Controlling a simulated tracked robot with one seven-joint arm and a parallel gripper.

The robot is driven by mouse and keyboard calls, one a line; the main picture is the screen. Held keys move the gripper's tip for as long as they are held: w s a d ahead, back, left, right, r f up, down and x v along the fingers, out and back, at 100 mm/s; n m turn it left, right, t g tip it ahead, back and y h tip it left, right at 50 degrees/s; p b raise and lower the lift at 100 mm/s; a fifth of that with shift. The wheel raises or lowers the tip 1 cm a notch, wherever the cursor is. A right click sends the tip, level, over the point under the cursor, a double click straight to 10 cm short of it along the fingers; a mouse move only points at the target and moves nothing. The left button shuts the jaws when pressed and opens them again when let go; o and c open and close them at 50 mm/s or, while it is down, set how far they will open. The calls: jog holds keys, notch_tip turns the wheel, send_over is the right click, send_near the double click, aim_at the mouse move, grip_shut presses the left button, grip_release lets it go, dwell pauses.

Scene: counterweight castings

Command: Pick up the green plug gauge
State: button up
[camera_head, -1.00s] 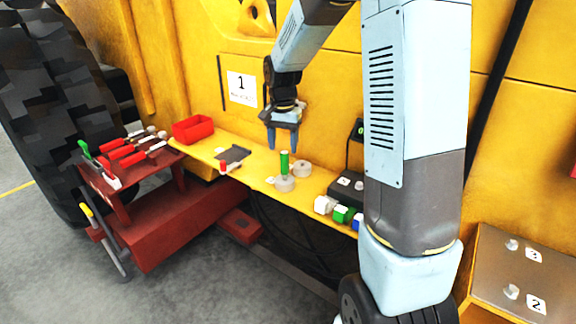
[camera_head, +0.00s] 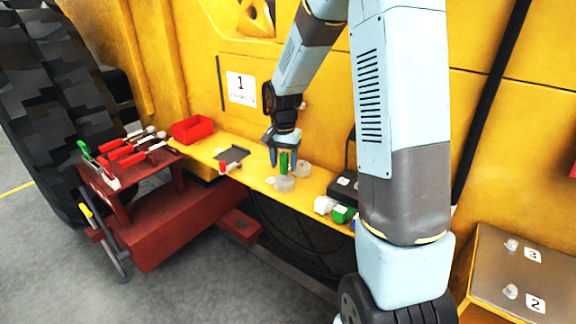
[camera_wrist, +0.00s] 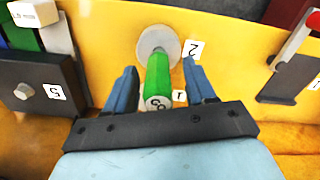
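The green plug gauge (camera_head: 284,164) stands upright in a pale round holder (camera_head: 285,184) on the yellow shelf; the wrist view shows the gauge (camera_wrist: 158,80) with a marked white end. My gripper (camera_head: 283,162) is lowered around it from above. In the wrist view my gripper's blue fingers (camera_wrist: 162,88) are open, one on each side of the gauge. The holder (camera_wrist: 157,40) is beyond the fingertips.
A second round holder (camera_head: 301,169) stands close behind the gauge. A dark plate (camera_head: 232,155) and a red bin (camera_head: 193,129) are to the left on the yellow shelf (camera_head: 258,178). A black box (camera_head: 343,186) and white and green blocks (camera_head: 342,214) are to the right.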

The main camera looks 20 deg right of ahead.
grip_shut()
jog(key=shift+r, duration=0.15)
dwell(0.4)
